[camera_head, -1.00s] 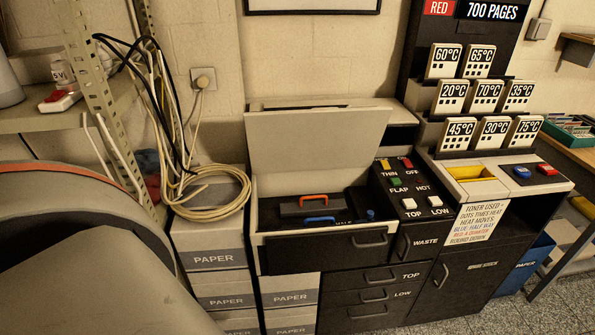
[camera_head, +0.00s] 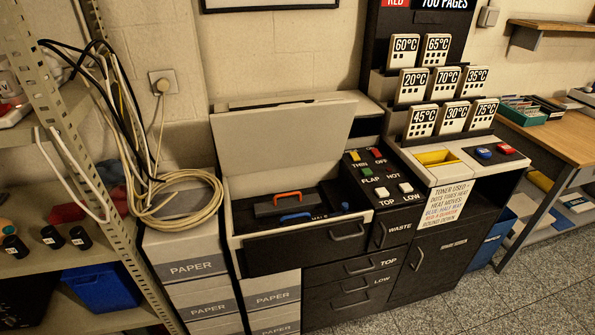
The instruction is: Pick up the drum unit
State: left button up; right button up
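The copier's lid (camera_head: 284,141) stands open. In the open bay lies a dark grey unit with an orange handle (camera_head: 287,196), which looks like the drum unit, though no label confirms it. A blue handle (camera_head: 296,216) shows just in front of it, low in the bay, and a small blue knob (camera_head: 345,206) sits to its right. The lower part of the grey unit is hidden in the bay. Neither of my grippers is in view.
A button panel (camera_head: 381,178) adjoins the bay on the right, with temperature cards (camera_head: 443,82) beyond. Coiled cable (camera_head: 182,208) hangs over paper boxes (camera_head: 192,268) at the left, beside a metal shelf (camera_head: 75,262). Speckled floor (camera_head: 537,285) is clear at the lower right.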

aim_at(274, 207)
jog(key=i+l, duration=0.35)
jog(key=l, duration=0.15)
jog(key=i+l, duration=0.35)
jog(key=l+u, duration=0.05)
jog(key=l, duration=0.05)
